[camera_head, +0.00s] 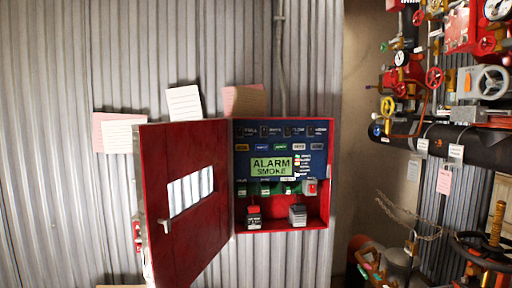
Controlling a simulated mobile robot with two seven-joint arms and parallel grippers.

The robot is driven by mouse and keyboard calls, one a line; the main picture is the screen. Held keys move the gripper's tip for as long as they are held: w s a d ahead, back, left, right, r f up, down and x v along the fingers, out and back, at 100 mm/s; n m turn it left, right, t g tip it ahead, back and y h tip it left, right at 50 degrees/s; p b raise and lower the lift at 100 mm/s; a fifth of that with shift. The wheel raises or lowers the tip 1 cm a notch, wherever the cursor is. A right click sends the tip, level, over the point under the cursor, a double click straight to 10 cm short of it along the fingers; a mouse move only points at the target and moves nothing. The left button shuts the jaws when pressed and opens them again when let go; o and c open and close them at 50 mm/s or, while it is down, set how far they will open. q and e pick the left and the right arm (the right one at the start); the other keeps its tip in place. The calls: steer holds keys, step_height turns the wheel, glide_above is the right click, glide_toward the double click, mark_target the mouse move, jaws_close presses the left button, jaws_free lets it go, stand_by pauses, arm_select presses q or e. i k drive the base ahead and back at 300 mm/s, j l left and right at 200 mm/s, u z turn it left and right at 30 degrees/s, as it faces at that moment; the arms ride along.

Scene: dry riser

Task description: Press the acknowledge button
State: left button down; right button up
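A red alarm cabinet (325,205) is fixed to the corrugated metal wall. Its red door (190,230) stands open to the left. Inside is a blue control panel with a green display (270,168) reading "ALARM SMOKE". A row of small coloured buttons (281,147) runs above the display; their labels are too small to read surely, so I cannot tell which is the acknowledge button. Small switches and boxes, one with a red part (311,187), sit below the display. Neither of my grippers shows in the head view.
Paper notices (184,103) are on the wall above the door. To the right are pipes with several valve handwheels (434,78), gauges and a thick dark pipe (460,146). A grey conduit (281,60) runs down to the cabinet. The space before the open panel looks clear.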

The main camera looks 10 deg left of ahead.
mark_target(239, 147)
steer(key=i+l, duration=1.1)
